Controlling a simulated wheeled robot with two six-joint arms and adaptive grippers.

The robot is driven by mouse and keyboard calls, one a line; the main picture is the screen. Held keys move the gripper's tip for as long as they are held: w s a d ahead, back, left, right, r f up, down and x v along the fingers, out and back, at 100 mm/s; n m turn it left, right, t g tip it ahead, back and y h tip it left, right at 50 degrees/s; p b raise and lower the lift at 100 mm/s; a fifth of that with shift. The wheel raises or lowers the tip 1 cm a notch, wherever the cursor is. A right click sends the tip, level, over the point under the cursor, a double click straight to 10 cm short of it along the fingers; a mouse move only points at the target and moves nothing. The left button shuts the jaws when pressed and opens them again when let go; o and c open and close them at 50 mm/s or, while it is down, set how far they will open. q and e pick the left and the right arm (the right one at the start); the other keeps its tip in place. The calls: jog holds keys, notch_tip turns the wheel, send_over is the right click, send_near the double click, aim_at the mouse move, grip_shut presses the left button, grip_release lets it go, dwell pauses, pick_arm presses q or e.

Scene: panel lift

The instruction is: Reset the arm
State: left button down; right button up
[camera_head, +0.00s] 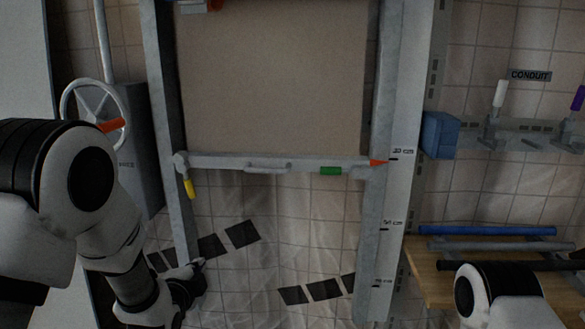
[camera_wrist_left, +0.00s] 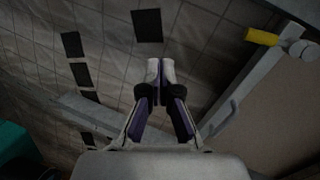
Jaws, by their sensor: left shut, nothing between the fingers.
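My left arm comes in from the left in the head view, and its gripper (camera_head: 196,270) is low, near the foot of the left upright. In the left wrist view the same gripper (camera_wrist_left: 161,66) has its two fingertips together with nothing between them. The panel (camera_head: 275,75) is a beige board between two grey uprights. Its lower bar (camera_head: 225,161) carries a yellow lever (camera_head: 189,188), a green block (camera_head: 331,171) and an orange pointer (camera_head: 377,162) by the scale. The yellow lever also shows in the left wrist view (camera_wrist_left: 262,37). My right gripper is not visible.
A handwheel (camera_head: 92,88) with an orange handle is at the left. A wooden bench (camera_head: 430,279) with several pipes stands at the lower right. A blue box (camera_head: 439,134) and a rail with levers are on the right wall. Black squares (camera_head: 242,234) mark the tiled surface.

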pick_arm(q)
jog(key=s+a+f+n+g+p, duration=0.1)
jog(key=s+f+g, duration=0.2)
jog(key=s+f, duration=0.55)
jog(key=s+a+f+n+g+p, duration=0.15)
jog(key=s+f+g, duration=0.35)
jog(key=f, duration=0.7)
jog(key=s+f+n+g, duration=0.2)
jog(key=s+n, duration=0.2)
jog(key=s, duration=0.4)
jog(key=s+f+n+g+p, duration=0.1)
jog(key=s+f+n+g, duration=0.1)
jog(key=s, duration=0.6)
jog(key=s+d+f+n+g, duration=0.1)
jog(key=s+f+n+g, duration=0.2)
jog(key=s+n, duration=0.4)
jog(key=shift+s+f, duration=0.25)
jog(key=shift+s, duration=0.85)
